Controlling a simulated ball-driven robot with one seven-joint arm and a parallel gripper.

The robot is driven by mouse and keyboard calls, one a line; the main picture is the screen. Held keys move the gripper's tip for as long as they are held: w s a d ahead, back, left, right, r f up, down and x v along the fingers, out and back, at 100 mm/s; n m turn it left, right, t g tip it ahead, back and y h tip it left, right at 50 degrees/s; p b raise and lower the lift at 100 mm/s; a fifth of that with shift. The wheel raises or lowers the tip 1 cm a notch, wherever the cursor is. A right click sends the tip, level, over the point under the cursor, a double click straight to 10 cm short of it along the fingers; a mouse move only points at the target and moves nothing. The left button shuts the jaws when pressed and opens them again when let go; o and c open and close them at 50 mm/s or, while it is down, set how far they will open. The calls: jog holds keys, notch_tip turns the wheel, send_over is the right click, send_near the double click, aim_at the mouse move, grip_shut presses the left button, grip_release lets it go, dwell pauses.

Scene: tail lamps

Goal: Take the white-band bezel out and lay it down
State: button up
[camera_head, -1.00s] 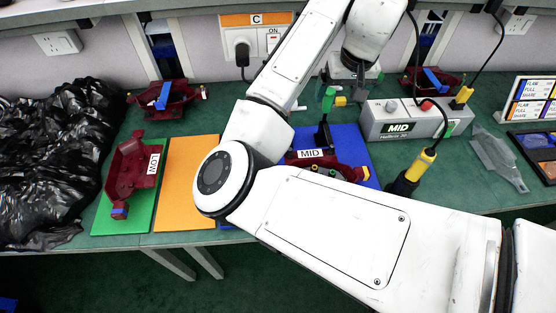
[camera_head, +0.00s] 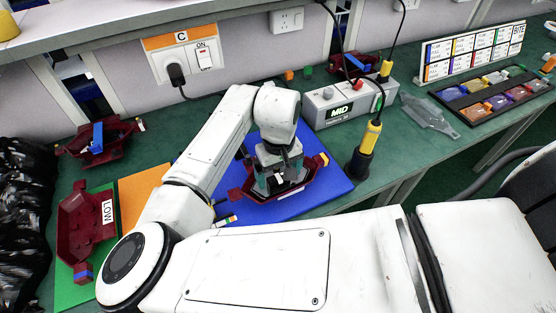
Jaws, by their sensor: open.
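My gripper (camera_head: 281,182) is open and points down over the blue mat (camera_head: 330,188). Its fingers are over or inside a dark red lamp housing (camera_head: 309,183) with a yellow end, and hide much of it. I cannot tell whether they touch anything. A pale strip shows by the fingers, but I cannot make out a white-band bezel. Another dark red housing (camera_head: 77,232), with a LOW label and a blue-banded end, lies on the green mat (camera_head: 75,293). A third (camera_head: 100,143), with a blue piece across it, lies at the back left.
Part of the orange mat (camera_head: 141,192) is bare. Black plastic (camera_head: 25,200) lies at left.

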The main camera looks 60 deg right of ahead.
jog(key=shift+f, duration=1.35)
jog(key=shift+r, duration=0.1)
jog(key=c, duration=1.2)
